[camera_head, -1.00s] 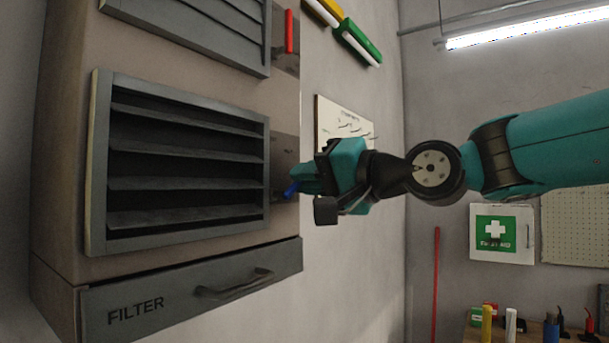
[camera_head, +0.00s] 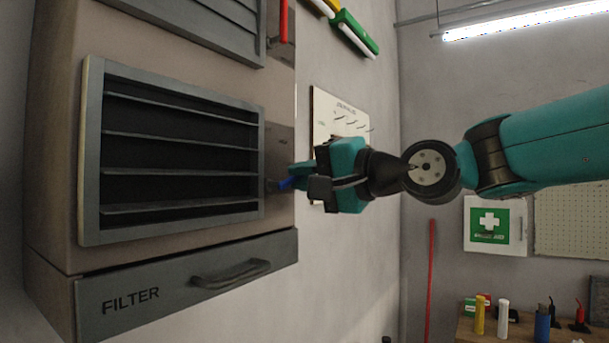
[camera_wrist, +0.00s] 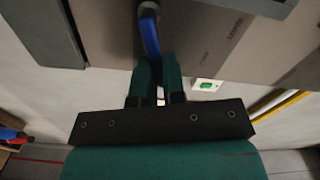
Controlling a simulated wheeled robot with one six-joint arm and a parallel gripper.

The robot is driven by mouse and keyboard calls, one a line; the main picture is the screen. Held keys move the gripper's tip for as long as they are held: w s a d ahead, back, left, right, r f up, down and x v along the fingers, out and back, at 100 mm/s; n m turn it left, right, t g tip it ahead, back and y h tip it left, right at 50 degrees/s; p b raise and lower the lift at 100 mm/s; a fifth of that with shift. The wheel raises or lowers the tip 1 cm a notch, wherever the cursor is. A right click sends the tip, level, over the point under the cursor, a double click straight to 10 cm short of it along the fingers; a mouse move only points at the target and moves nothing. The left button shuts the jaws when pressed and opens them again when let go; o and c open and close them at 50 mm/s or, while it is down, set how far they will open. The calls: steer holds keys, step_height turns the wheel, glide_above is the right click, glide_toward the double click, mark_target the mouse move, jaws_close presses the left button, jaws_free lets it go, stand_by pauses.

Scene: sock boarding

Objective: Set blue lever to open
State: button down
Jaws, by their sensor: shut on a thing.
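The blue lever (camera_head: 285,184) sticks out from a grey plate (camera_head: 279,150) on the side of the cabinet, beside the lower louvred vent (camera_head: 180,158). It points roughly level toward my gripper. My gripper (camera_head: 298,175) is shut on the lever's outer end; its fingers hide that end. In the wrist view the blue lever (camera_wrist: 150,36) runs from its pivot down to my two green fingertips (camera_wrist: 157,68). The vent slats show nearly edge-on, with wide dark gaps between them.
A red lever (camera_head: 284,22) sits beside the upper vent (camera_head: 195,25). A drawer marked FILTER (camera_head: 190,280) with a handle lies below. A white board (camera_head: 335,120) hangs on the wall behind my gripper. A workbench (camera_head: 490,335) stands at lower right.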

steer(key=c, duration=1.2)
jaws_free()
steer(key=shift+d, duration=0.1)
steer(key=b+v, duration=0.6)
steer(key=v, duration=1.1)
steer(key=shift+s+d+f, duration=0.1)
steer(key=shift+s+d, duration=0.05)
steer(key=a+f+n+g+h, duration=0.2)
steer(key=a+f+g+h, duration=0.15)
steer(key=f, duration=0.85)
steer(key=s+f+n+g+h, duration=0.3)
steer(key=s+f, duration=0.4)
steer(key=f, duration=0.4)
steer(key=s+f+n+g+h, duration=0.3)
steer(key=s+f+n, duration=0.3)
steer(key=f, duration=0.6)
steer(key=shift+s+d+g, duration=0.3)
steer(key=shift+s+g, duration=0.45)
steer(key=shift+s, duration=0.2)
